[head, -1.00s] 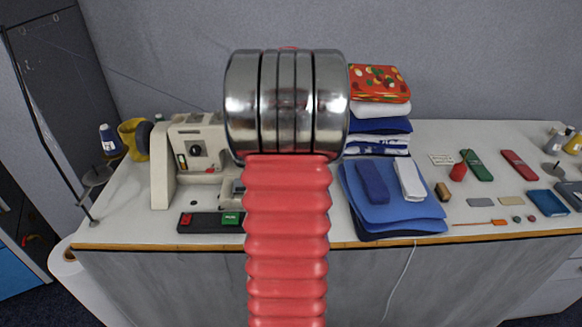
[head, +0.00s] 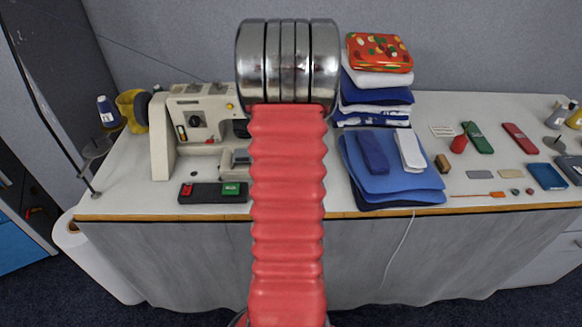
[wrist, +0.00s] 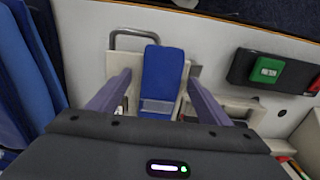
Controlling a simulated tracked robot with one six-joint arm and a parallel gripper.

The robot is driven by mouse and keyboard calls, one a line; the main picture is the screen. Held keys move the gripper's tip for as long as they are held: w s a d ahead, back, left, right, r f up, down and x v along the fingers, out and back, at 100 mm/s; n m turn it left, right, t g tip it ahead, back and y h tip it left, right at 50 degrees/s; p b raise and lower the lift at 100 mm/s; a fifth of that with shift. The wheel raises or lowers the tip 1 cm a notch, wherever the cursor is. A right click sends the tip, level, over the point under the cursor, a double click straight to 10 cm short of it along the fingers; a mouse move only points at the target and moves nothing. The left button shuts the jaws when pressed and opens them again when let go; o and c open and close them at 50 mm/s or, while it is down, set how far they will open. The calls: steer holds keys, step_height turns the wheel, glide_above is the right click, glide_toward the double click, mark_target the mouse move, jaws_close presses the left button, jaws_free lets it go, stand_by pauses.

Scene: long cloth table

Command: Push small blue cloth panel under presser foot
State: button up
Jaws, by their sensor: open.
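The small blue cloth panel (wrist: 163,72) lies flat on the sewing machine's bed in the wrist view, with a grey metal plate (wrist: 157,106) at its lower end. My gripper (wrist: 158,76) is open, one finger on each side of the panel, with visible gaps between. In the head view the sewing machine (head: 190,122) stands at the left of the table. My arm hides its right part, the panel and my gripper there. I cannot make out the presser foot clearly.
A black control box (head: 213,193) with red and green buttons sits at the table's front edge. A stack of blue cloth (head: 400,182) lies right of my arm, with folded fabrics behind it. Several small tools lie farther right.

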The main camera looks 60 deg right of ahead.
steer(key=c, duration=1.1)
steer(key=shift+c, duration=0.2)
steer(key=shift+d, duration=0.15)
steer(key=shift+w+d, duration=0.5)
steer(key=shift+d, duration=0.3)
steer(key=shift+w+d, duration=0.45)
steer(key=shift+d, duration=0.35)
steer(key=shift+w+d, duration=0.5)
steer(key=shift+d, duration=0.3)
steer(key=o, duration=1.1)
